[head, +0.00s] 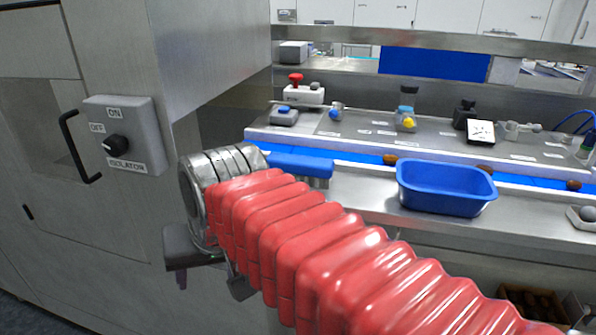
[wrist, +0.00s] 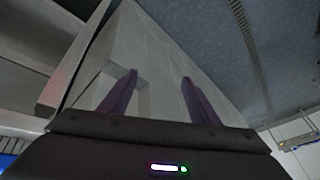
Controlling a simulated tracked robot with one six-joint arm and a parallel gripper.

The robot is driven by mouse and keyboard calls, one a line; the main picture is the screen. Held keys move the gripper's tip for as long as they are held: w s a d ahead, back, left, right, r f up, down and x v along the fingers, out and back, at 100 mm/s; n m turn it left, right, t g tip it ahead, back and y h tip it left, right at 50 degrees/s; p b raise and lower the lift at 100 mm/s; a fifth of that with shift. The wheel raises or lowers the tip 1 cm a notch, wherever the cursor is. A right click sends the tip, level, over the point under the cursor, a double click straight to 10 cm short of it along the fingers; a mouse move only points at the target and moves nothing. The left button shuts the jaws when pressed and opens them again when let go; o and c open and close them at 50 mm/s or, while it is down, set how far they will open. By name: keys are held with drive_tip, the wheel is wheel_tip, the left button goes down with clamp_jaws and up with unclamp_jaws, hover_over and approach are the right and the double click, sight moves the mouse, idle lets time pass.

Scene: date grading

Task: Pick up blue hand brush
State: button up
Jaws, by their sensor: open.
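The blue hand brush (head: 301,164) lies on the steel counter at the near side of the blue belt in the head view. Its bristles face down and show at its right end; my red-sleeved arm hides part of its lower side. My gripper (head: 181,279) is left of and lower than the brush, mostly hidden behind my wrist, and apart from it. In the wrist view my gripper (wrist: 159,76) shows two purple fingers spread apart with nothing between them. The brush cannot be made out in the wrist view.
A blue tub (head: 446,208) stands on the counter right of the brush. Behind run the blue belt (head: 358,156) with several dates and a shelf of small instruments. A steel cabinet with an isolator switch (head: 116,146) stands at the left, close to my gripper.

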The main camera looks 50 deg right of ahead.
drive_tip(key=w+d+r+m+g, duration=0.1)
drive_tip(key=w+d+r+m, duration=0.3)
drive_tip(key=d+r+m, duration=0.45)
drive_tip(key=m+y, duration=0.2)
drive_tip(key=m, duration=1.5)
approach(302, 160)
drive_tip(key=v, duration=0.3)
drive_tip(key=shift+w+d, duration=0.15)
drive_tip(key=shift+d, duration=0.05)
drive_tip(key=shift+x, duration=4.35)
drive_tip(key=shift+a, duration=0.15)
drive_tip(key=shift+x, duration=2.55)
